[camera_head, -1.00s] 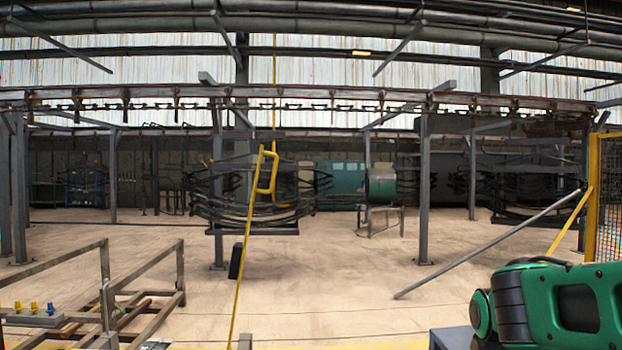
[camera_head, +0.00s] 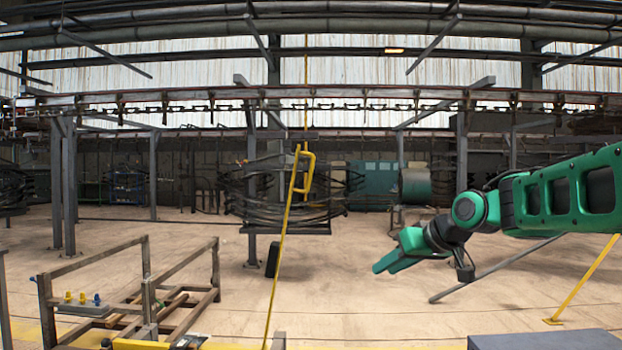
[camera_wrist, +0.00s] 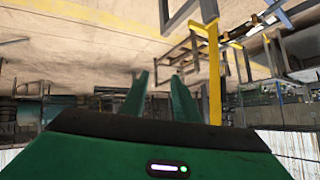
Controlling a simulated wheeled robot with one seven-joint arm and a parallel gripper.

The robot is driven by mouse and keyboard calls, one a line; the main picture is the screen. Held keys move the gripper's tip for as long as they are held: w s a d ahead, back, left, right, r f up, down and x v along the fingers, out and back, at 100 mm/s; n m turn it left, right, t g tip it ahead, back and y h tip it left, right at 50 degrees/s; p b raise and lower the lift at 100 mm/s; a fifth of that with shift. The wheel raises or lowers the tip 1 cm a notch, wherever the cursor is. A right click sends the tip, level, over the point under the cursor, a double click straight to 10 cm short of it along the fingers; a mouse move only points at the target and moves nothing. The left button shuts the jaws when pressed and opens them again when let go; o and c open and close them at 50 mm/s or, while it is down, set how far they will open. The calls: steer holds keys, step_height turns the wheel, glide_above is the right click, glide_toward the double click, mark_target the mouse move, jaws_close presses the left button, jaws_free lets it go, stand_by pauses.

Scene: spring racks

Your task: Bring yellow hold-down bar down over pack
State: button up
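The yellow hold-down bar (camera_head: 283,240) stands steeply tilted in the middle of the head view, with a looped handle (camera_head: 313,172) at its upper end. Behind it in the picture is the pack (camera_head: 245,207) of dark curved leaf springs, hanging from the rack. My gripper (camera_head: 380,267) is to the right of the bar, lower than the handle and apart from it. In the wrist view, which is upside down, my two green fingers (camera_wrist: 160,88) are spread with nothing between them. A yellow post, probably the bar (camera_wrist: 214,75), shows beside the right finger.
A brown metal frame (camera_head: 146,285) stands at lower left, with a small box of yellow and blue knobs (camera_head: 84,306). A grey post (camera_head: 462,160) rises behind my arm. A yellow brace (camera_head: 585,280) is at right.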

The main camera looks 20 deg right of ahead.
steer(key=w+a+r+n+t+y, duration=0.1)
steer(key=w+a+r+n+y, duration=0.15)
steer(key=r, duration=0.45)
steer(key=w+a+r+n+t+y, duration=0.2)
steer(key=r+y, duration=0.1)
steer(key=r, duration=0.4)
steer(key=w+a+r+n+t+y, duration=0.1)
steer(key=w+a+r+n+y, duration=0.15)
steer(key=r, duration=0.45)
steer(key=w+a+m, duration=0.1)
steer(key=w+a, duration=0.5)
steer(key=w, duration=0.1)
steer(key=shift+w+a+r, duration=0.15)
steer(key=shift+w+a, duration=0.1)
steer(key=shift+a, duration=0.05)
steer(key=shift+c, duration=0.3)
